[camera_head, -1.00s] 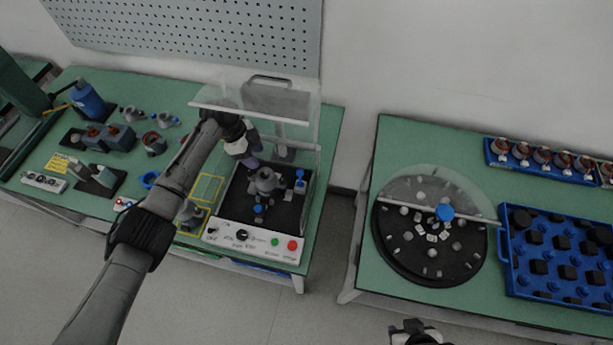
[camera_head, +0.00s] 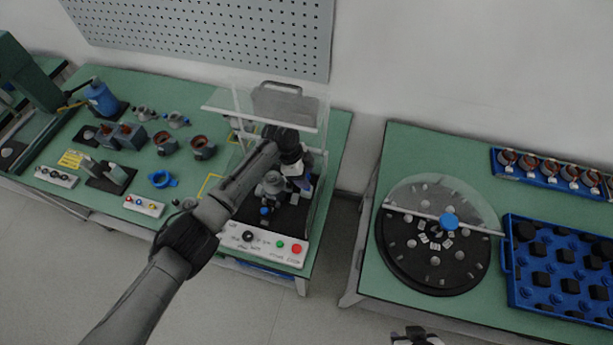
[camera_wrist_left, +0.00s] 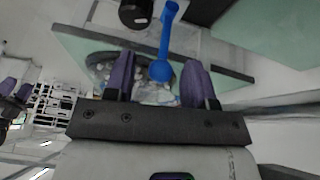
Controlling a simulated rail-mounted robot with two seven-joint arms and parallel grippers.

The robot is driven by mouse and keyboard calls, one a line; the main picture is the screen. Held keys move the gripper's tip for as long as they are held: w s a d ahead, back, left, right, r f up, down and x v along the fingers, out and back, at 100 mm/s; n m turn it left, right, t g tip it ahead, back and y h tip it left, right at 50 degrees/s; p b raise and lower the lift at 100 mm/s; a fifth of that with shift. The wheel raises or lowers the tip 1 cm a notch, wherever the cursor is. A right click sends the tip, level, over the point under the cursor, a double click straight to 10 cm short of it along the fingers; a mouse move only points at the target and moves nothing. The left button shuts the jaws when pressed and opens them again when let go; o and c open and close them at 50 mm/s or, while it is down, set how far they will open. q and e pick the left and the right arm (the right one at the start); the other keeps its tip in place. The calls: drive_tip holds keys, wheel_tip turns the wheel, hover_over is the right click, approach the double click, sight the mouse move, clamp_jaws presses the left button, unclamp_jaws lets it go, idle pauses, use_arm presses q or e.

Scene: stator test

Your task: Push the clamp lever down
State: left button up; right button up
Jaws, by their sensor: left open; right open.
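My right gripper (camera_head: 415,336) is only partly in view at the bottom edge, away from the station.
A clear guard (camera_head: 265,112) with a handle stands raised over the station. The control panel (camera_head: 264,243) with buttons runs along its front. A round turntable (camera_head: 434,262) and a blue tray (camera_head: 508,278) are on the right table, across a gap.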

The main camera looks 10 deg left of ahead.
use_arm(q)
drive_tip(key=shift+x, duration=0.8)
clamp_jaws()
